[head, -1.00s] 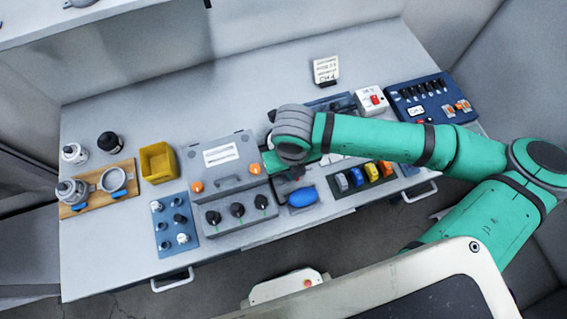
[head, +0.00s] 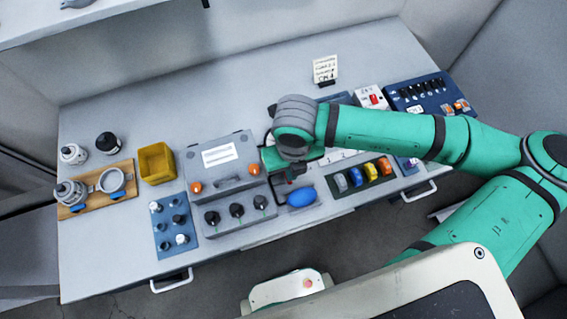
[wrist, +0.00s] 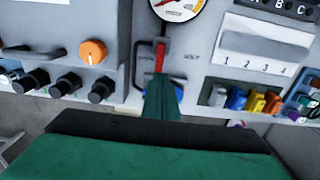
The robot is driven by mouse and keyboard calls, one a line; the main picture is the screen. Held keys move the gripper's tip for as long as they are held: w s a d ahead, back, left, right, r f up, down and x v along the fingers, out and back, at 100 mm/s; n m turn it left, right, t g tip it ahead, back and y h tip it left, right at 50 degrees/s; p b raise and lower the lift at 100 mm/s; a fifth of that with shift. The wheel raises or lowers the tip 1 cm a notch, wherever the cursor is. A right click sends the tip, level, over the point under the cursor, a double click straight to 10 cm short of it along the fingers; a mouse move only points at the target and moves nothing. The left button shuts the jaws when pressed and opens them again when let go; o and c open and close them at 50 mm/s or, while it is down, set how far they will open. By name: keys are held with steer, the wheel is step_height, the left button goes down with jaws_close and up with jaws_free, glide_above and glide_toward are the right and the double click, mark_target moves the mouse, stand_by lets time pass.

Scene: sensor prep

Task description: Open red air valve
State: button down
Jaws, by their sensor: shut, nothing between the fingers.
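The red air valve lever (wrist: 160,57) stands in the wrist view just below a round pressure gauge (wrist: 178,5), beside a dark bracket. It points roughly up and down in that picture. My gripper (wrist: 163,90) is shut and empty, its green fingers directly below the lever in the picture; whether they touch it I cannot tell. In the head view my gripper (head: 291,170) is over the panel between the grey case and the colored connectors, and my wrist hides the gauge. A blue oval part (head: 301,197) lies just in front of it.
A grey case (head: 223,160) with orange knobs and a black-knob box (head: 237,212) stand left of the gripper. Colored connectors (head: 370,172) sit to the right. A yellow bin (head: 157,163) is farther left. The bench's back middle is clear.

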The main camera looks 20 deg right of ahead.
steer(key=shift+w+r, duration=0.1)
steer(key=shift+r, duration=0.95)
steer(key=shift+w+r, duration=0.1)
steer(key=shift+r, duration=0.05)
steer(key=shift+w, duration=0.15)
steer(key=shift+a, duration=0.1)
steer(key=shift+s, duration=0.25)
